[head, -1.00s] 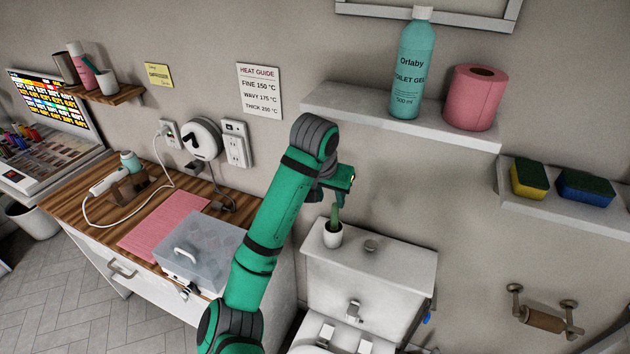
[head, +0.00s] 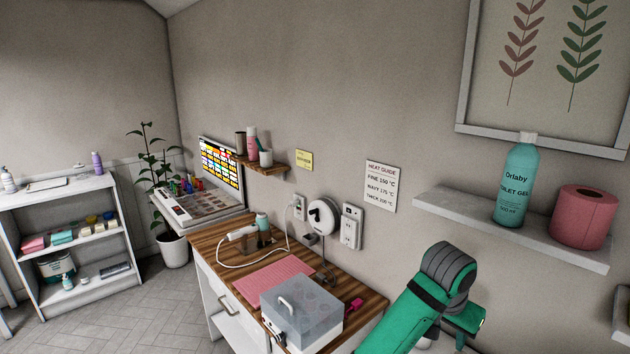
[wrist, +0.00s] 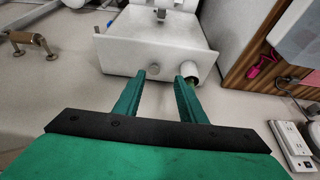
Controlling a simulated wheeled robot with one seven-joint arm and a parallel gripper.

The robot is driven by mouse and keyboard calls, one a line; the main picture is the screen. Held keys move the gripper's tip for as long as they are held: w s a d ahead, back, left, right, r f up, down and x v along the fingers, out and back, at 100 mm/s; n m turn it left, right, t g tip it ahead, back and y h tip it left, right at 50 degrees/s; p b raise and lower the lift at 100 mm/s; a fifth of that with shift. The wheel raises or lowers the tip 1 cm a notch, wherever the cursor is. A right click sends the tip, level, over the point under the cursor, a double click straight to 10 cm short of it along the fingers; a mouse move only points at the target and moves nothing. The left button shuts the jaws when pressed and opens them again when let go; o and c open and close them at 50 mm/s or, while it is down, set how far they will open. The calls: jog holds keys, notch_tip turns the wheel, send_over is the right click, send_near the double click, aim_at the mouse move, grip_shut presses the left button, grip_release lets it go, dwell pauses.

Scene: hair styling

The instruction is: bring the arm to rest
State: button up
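My arm reaches in at the lower right of the head view, bent at a dark grey joint. My gripper (wrist: 160,76) shows its two green fingers apart in the wrist view, with nothing between them.
A wooden-topped desk (head: 215,236) stands left of my arm, with a clear-lidded box (head: 300,308), a pink mat (head: 262,280) and a pink clip-like item (head: 355,304). A wall shelf (head: 455,212) above my arm holds a teal bottle (head: 514,180) and a pink roll (head: 583,217). Floor at left is clear.

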jog(key=s+d+f+n+t+h, duration=0.1)
jog(key=s+d+f+n+h, duration=0.15)
jog(key=f, duration=0.45)
jog(key=s+d+f+n+t+h, duration=0.1)
jog(key=s+d+f+h, duration=0.15)
jog(key=f, duration=0.35)
jog(key=s+a+f+n+t, duration=0.5)
jog(key=s+a+f, duration=0.2)
jog(key=a+f, duration=0.3)
jog(key=s+a+f+n+t+y, duration=0.35)
jog(key=s+a+y, duration=0.25)
jog(key=s+a, duration=0.95)
jog(key=s+a+r+m+t+y, duration=0.1)
jog(key=s+a+r, duration=0.3)
jog(key=s, duration=0.3)
jog(key=s+a+r+m+t+y, duration=0.1)
jog(key=s+a+r, duration=0.2)
jog(key=s+a, duration=0.2)
jog(key=v, duration=0.3)
jog(key=shift+s+a, duration=0.15)
jog(key=shift+s, duration=0.15)
